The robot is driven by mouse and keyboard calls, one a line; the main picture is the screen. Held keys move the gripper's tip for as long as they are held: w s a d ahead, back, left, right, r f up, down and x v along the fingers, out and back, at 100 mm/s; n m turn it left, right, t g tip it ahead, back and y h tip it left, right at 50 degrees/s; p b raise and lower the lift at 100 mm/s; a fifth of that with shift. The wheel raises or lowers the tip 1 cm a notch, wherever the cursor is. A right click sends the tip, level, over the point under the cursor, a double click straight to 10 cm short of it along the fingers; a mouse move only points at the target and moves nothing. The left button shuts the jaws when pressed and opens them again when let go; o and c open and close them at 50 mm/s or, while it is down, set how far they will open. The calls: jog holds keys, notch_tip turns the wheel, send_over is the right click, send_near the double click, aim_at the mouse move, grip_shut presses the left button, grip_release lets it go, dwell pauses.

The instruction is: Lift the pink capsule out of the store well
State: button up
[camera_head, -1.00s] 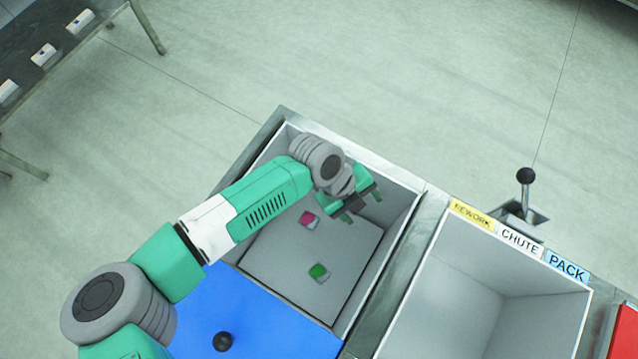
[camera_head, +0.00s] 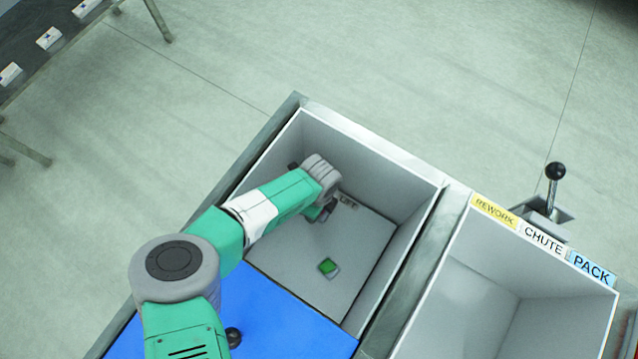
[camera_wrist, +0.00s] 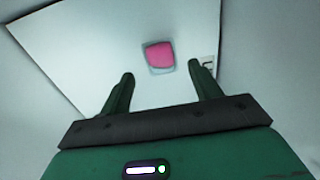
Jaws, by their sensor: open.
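The pink capsule (camera_wrist: 160,57) lies on the pale floor panel of the store well, just beyond and between my fingertips in the wrist view. My gripper (camera_wrist: 162,82) is open and empty, with a finger on each side below the capsule in the picture. In the head view my wrist and arm hide the capsule, and only a little of my gripper (camera_head: 322,212) shows. The store well (camera_head: 385,160) is a deep grey box, and my arm reaches down into it.
A green capsule (camera_head: 328,267) lies on the well floor, nearer its front. A blue cover (camera_head: 285,315) with a dark knob (camera_head: 233,338) adjoins the well. To the right are a second grey bin (camera_head: 470,290), labels reading REWORK, CHUTE and PACK (camera_head: 590,268), and a black-knobbed lever (camera_head: 556,171).

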notch_tip(320, 180, down, 5)
jog(key=b, duration=0.3)
jog(key=shift+d, duration=0.1)
jog(key=shift+r, duration=0.2)
jog(key=c, duration=1)
notch_tip(320, 180, up, 28)
jog(key=p, duration=1.1)
jog(key=s+r+p, duration=0.2)
jog(key=s+p, duration=0.1)
jog(key=s+r+p, duration=0.1)
jog(key=p, duration=0.1)
jog(key=shift+s+d, duration=0.25)
jog(key=shift+s, duration=0.15)
